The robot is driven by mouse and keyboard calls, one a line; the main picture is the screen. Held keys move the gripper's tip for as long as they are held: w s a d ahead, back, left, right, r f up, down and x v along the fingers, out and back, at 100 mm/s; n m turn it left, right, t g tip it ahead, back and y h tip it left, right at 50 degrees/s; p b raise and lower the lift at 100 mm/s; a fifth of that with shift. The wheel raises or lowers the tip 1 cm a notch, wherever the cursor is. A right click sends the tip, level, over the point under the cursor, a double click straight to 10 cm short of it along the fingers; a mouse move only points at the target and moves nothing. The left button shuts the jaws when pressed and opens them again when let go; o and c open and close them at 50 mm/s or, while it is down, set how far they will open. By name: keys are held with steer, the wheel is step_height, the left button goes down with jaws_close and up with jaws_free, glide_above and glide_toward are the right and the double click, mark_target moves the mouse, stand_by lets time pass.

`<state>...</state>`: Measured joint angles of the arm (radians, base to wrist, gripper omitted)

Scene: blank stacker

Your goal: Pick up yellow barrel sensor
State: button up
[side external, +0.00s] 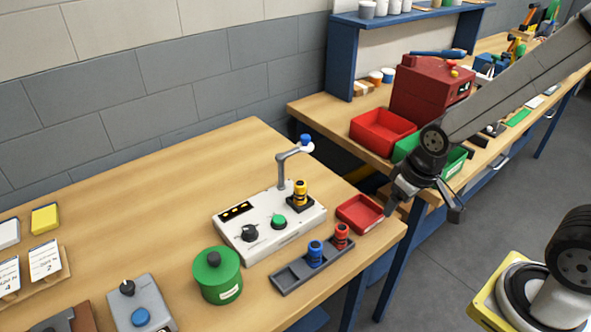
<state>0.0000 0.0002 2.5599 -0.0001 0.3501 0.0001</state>
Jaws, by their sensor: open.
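The yellow barrel sensor (300,191) stands upright on a black base at the right end of a white instrument box (268,228). My gripper (422,211) is open and empty, to the right of the sensor and apart from it. It is near the table's right edge, by the small red tray (357,214). A blue barrel (315,253) and a red barrel (341,235) stand in a grey rack (292,280) in front of the box.
A green canister (217,275) stands left of the rack. A grey post with a blue-topped arm (283,172) rises behind the sensor. A second bench with a red bin (382,131) and a green bin (452,164) lies behind. Bare wood shows left of the box.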

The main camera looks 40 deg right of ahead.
steer(key=shift+o, duration=0.7)
steer(key=w+d+n+t, duration=0.3)
steer(key=w+t, duration=0.2)
steer(key=w, duration=0.7)
steer(key=w+a+f+n+y, duration=0.1)
steer(key=w+a+n+y, duration=0.3)
steer(key=n+y, duration=0.3)
steer(key=shift+a+f+t+y, duration=0.4)
steer(key=shift+a+y, duration=0.5)
steer(key=shift+y, duration=1)
steer(key=shift+w, duration=0.1)
